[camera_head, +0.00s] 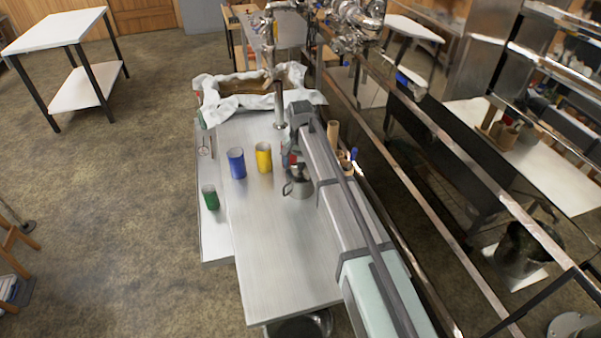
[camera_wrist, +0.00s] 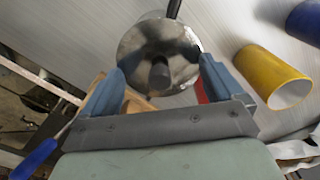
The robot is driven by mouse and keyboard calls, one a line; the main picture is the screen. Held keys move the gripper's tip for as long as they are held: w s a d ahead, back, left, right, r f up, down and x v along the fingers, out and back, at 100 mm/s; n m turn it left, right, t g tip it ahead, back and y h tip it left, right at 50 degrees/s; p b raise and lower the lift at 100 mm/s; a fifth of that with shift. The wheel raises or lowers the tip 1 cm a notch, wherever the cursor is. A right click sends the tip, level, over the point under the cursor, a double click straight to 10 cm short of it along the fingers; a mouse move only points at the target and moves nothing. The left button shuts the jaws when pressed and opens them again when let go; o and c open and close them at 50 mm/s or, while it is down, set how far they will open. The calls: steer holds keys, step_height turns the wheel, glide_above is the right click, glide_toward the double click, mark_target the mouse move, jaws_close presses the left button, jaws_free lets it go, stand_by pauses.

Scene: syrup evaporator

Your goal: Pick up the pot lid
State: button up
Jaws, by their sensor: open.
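A metal pot (camera_head: 299,187) with a handle stands on the steel table, below the end of my arm. Its round shiny lid (camera_wrist: 150,42) with a dark knob (camera_wrist: 159,75) fills the upper middle of the wrist view. My gripper (camera_wrist: 161,68) is open, with its two blue fingers on either side of the knob. I cannot tell how far above the lid the fingertips are. Nothing is held between them. In the head view my arm hides most of the gripper and part of the lid.
A yellow cup (camera_head: 264,157), a blue cup (camera_head: 237,163) and a green cup (camera_head: 210,197) stand left of the pot. Brown cylindrical containers (camera_head: 333,134) stand to its right. A cloth-draped tray (camera_head: 245,86) is at the far end. The near steel tabletop (camera_head: 275,260) is clear.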

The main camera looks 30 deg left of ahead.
steer(key=shift+f, duration=0.2)
jaws_close()
stand_by(0.8)
